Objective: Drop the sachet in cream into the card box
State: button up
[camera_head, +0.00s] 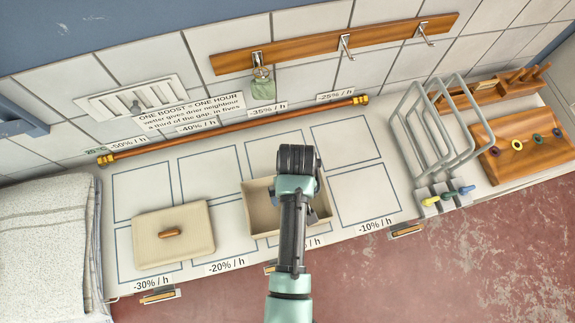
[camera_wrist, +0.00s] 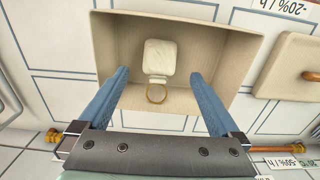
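The card box (camera_head: 258,222) is an open beige box on the counter, partly covered by my arm in the head view. In the wrist view the box (camera_wrist: 240,45) opens below my gripper (camera_wrist: 159,74). The cream sachet (camera_wrist: 159,57), with a brass-coloured ring (camera_wrist: 156,94) at one end, shows within the box's outline and looks to lie on its floor. My fingers are spread wide on either side of the sachet, apart from it.
A beige lid with a wooden handle (camera_head: 190,245) lies left of the box. A green sachet (camera_head: 265,85) hangs from the wall rail (camera_head: 325,48). A copper pipe (camera_head: 220,130) runs along the back. A grey wire rack (camera_head: 440,130) and wooden peg board (camera_head: 528,145) stand at right.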

notch_tip(320, 180, up, 13)
jog(key=shift+p, duration=0.35)
dwell(0.3)
dwell(0.5)
